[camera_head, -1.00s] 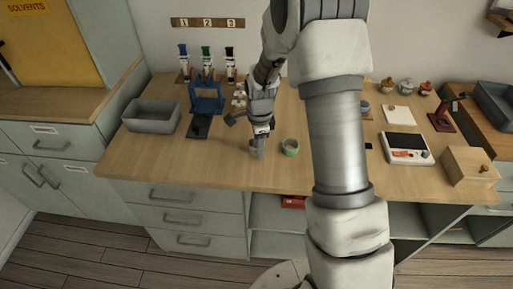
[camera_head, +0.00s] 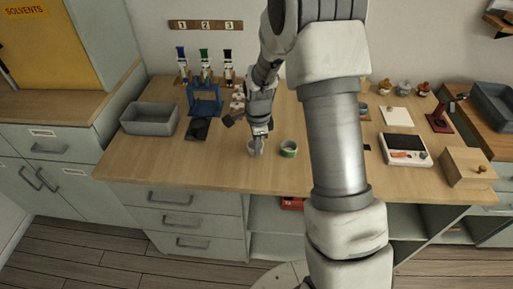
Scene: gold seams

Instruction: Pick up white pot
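A small whitish pot (camera_head: 250,149) stands on the wooden counter, left of a small pot with a green band (camera_head: 289,148). My gripper (camera_head: 257,146) points down right at the whitish pot, and its fingers cover part of it. Whether the fingers are around the pot or only in front of it is too small to tell. Whether they are open or shut also does not show.
A grey bin (camera_head: 150,118), a blue stand (camera_head: 205,100) and a dark pad (camera_head: 198,129) are to the left. A scale (camera_head: 404,149) and a wooden box (camera_head: 467,167) are to the right. The counter's front strip is clear.

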